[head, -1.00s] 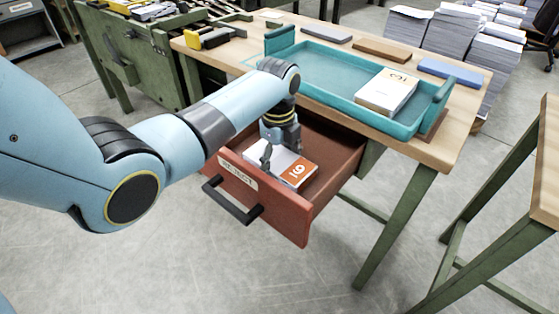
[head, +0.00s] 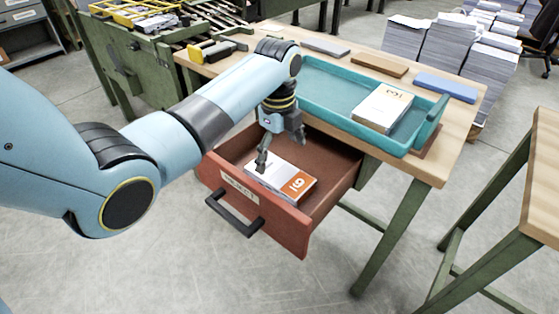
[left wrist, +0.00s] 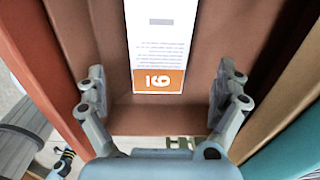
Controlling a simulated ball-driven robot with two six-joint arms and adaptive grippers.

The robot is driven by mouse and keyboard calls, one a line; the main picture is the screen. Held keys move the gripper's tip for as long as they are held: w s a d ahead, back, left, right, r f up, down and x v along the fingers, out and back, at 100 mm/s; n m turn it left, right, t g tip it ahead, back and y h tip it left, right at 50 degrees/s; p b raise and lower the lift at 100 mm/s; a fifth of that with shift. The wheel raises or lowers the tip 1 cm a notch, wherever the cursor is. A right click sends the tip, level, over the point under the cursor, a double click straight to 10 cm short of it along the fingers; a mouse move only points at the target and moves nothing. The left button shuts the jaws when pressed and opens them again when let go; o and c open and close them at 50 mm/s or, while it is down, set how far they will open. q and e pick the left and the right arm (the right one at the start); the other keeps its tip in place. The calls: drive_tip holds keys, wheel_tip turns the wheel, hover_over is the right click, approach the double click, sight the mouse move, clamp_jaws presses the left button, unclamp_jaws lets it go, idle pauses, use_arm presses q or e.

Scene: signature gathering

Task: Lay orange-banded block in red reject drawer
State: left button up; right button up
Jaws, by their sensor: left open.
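The orange-banded block (head: 283,179) is a white paper block with an orange band marked with a number. It lies flat on the floor of the red reject drawer (head: 268,216), which is pulled open under the table. In the left wrist view the block (left wrist: 158,45) lies between and beyond the fingers. My left gripper (head: 281,150) is open and empty above the block, apart from it. It also shows in the left wrist view (left wrist: 163,100) with fingers spread wide. My right gripper is not in view.
A teal tray (head: 330,95) on the wooden table holds another white block (head: 383,107) with a tan band. Flat grey, brown and blue pieces (head: 446,88) lie along the table's back. The drawer's black handle (head: 233,214) sticks out at the front.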

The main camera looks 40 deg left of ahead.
sight(279, 174)
use_arm(q)
wheel_tip(279, 174, up, 5)
drive_tip(key=shift+f+p, duration=0.2)
drive_tip(key=shift+p, duration=0.3)
